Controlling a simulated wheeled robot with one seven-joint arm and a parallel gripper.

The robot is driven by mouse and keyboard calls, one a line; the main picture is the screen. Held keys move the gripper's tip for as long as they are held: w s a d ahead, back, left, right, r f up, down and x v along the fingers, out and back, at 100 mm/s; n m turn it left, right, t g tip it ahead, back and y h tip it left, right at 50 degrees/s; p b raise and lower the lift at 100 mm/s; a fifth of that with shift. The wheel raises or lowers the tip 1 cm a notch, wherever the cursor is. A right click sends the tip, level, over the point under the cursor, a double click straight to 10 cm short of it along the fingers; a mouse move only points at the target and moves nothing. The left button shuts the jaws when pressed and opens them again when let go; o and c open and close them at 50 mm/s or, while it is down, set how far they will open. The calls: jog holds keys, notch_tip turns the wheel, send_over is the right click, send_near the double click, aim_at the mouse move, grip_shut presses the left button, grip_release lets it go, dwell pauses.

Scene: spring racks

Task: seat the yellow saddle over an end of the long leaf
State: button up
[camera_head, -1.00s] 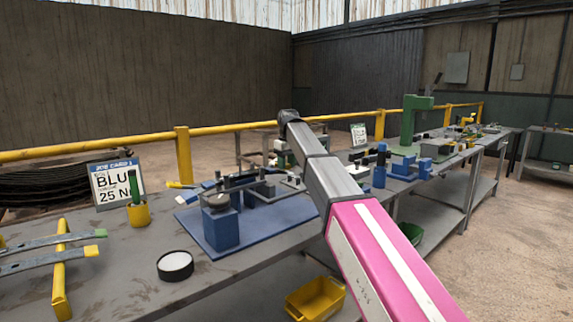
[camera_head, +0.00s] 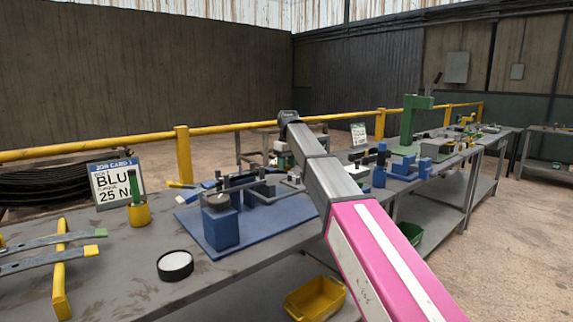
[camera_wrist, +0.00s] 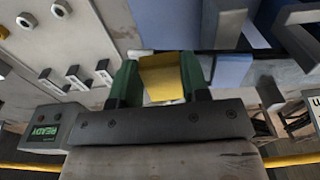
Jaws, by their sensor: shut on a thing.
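The yellow saddle (camera_wrist: 162,82) is between the two green fingers of my gripper (camera_wrist: 158,66) in the wrist view. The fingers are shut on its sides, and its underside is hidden. In the head view my gripper and the saddle are hidden behind my arm. Curved grey leaves (camera_head: 38,264) with coloured ends rest on a yellow rack at the left. I cannot tell which of these is the long leaf. In the wrist view, the saddle appears apart from the blue plate (camera_wrist: 233,70).
A round black pot with a white top (camera_head: 175,265) and a yellow cup (camera_head: 139,213) stand on the bench. A job card (camera_head: 115,182) stands behind them. In the wrist view a READY box (camera_wrist: 43,130) is at left and dark posts (camera_wrist: 222,25) are near the fingers.

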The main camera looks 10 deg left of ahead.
aim_at(287, 166)
jog(key=shift+f, duration=0.35)
jog(key=o, duration=1.2)
jog(key=o, duration=0.4)
jog(key=shift+c, duration=0.2)
jog(key=shift+r, duration=0.1)
jog(key=shift+r, duration=3.35)
jog(key=shift+s, duration=0.1)
